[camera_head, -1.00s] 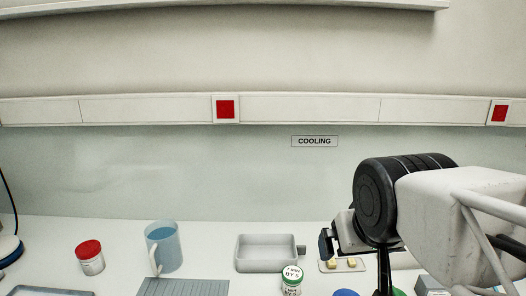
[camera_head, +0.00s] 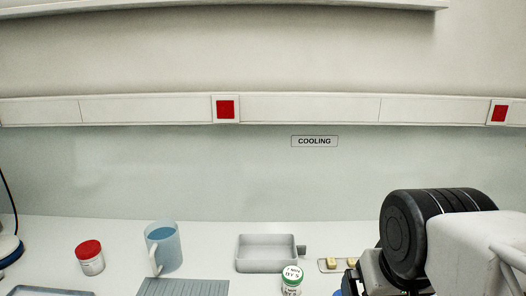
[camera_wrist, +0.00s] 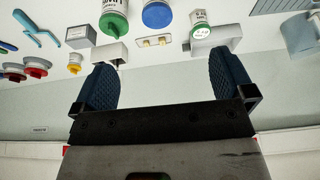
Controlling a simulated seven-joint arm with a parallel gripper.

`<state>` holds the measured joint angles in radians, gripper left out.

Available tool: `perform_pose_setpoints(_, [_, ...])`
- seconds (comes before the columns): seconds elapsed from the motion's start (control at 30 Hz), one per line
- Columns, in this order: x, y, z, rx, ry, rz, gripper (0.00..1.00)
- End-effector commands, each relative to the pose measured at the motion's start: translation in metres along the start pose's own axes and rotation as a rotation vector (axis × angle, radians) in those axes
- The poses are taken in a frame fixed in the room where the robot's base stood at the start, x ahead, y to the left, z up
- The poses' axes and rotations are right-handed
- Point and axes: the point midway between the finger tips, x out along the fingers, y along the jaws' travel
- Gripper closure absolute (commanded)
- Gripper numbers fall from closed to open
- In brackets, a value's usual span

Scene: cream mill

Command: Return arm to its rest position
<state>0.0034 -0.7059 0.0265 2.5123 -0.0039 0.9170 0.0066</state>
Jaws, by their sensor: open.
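My gripper (camera_wrist: 163,90) shows in the wrist view with its two dark blue ridged fingers spread wide apart and nothing between them. In the head view my arm stands at the lower right, and the fingers are hidden below the frame or behind the wrist. The wrist view is upside down, with the bench along its top and the wall below.
A grey tray (camera_head: 266,253), a green-lidded jar (camera_head: 292,280), a blue jug (camera_head: 163,246) and a red-lidded jar (camera_head: 90,257) stand on the bench. A small plate with yellowish pieces (camera_head: 332,263) lies beside my arm.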

Motion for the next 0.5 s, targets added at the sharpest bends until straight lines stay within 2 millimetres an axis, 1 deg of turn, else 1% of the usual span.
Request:
perform_pose_setpoints(0.1, [0.017, 0.001, 0.004, 0.003, -0.047, 0.002, 0.0])
perform_pose_setpoints(0.3, [0.043, 0.002, 0.012, 0.008, -0.123, 0.006, 0.0])
perform_pose_setpoints(0.4, [0.052, 0.002, 0.015, 0.009, -0.149, 0.007, 0.0])
perform_pose_setpoints(0.5, [0.055, 0.002, 0.016, 0.01, -0.16, 0.008, 0.0])
